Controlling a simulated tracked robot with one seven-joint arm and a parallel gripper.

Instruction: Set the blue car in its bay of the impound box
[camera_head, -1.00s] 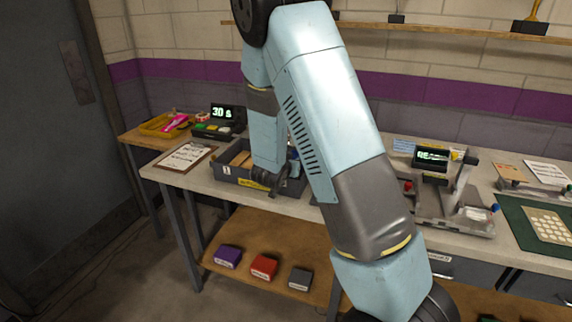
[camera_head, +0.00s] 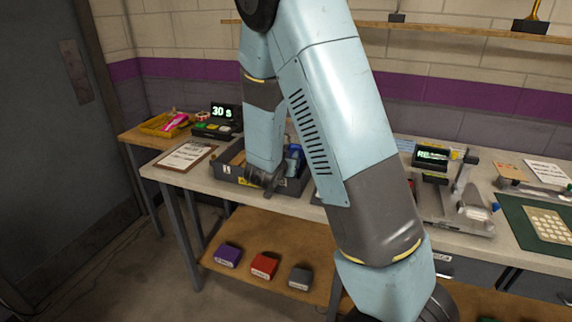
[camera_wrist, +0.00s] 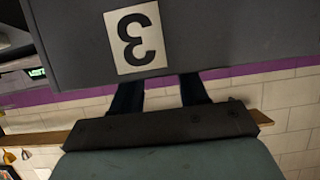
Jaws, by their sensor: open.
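The grey impound box (camera_head: 296,187) stands on the bench, partly hidden behind my arm. A small blue shape (camera_head: 295,153), probably the blue car, shows at the right side of the box's interior; its exact bay and seating cannot be made out. My gripper (camera_head: 264,181) is over the front part of the box, at the end of my downward-pointing arm. In the wrist view, my gripper's two dark fingers (camera_wrist: 159,90) are spread apart, their tips hidden behind a grey box wall (camera_wrist: 220,35) bearing a number 3 label (camera_wrist: 135,38). I cannot tell what lies between the tips.
A clipboard (camera_head: 184,156) lies left of the box, with a 30 s timer display (camera_head: 222,112) behind it. A device with a lit screen (camera_head: 432,156) and a green mat (camera_head: 540,224) are to the right. Purple, red (camera_head: 264,266) and grey blocks sit on the lower shelf.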

